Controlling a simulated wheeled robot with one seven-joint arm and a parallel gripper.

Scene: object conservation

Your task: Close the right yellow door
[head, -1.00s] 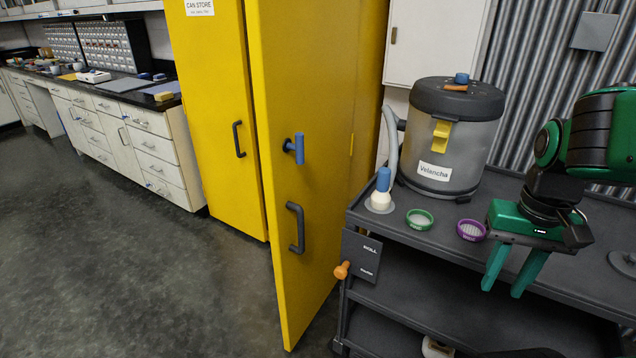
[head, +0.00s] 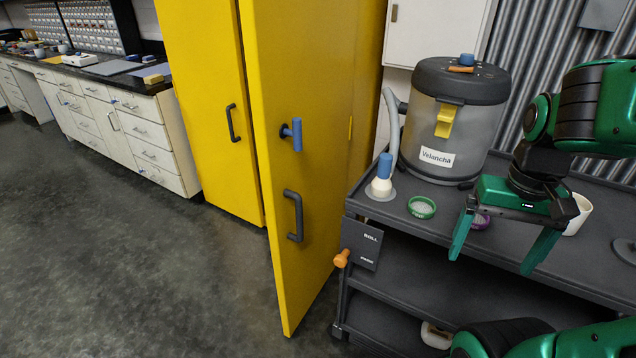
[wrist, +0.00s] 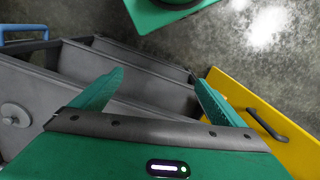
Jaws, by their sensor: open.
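The right yellow door (head: 318,90) stands swung open toward me, left of the grey cart. It has a blue T-shaped handle (head: 292,134) and a dark grey pull handle (head: 294,216) below it. In the wrist view the yellow door (wrist: 296,140) shows at the right with its dark pull (wrist: 266,126). The left yellow door (head: 200,100) looks shut. My gripper (head: 490,258) is open and empty, over the front of the cart, to the right of the door and apart from it. In the wrist view its fingers are spread (wrist: 155,85) with nothing between them.
The grey cart (head: 560,265) stands close right of the door, bearing a Velancha canister (head: 456,110), a blue-topped bottle (head: 382,178), a green ring (head: 422,207), a purple ring and a white cup. An orange knob (head: 341,258) sticks out at its left. Floor left of the door is clear.

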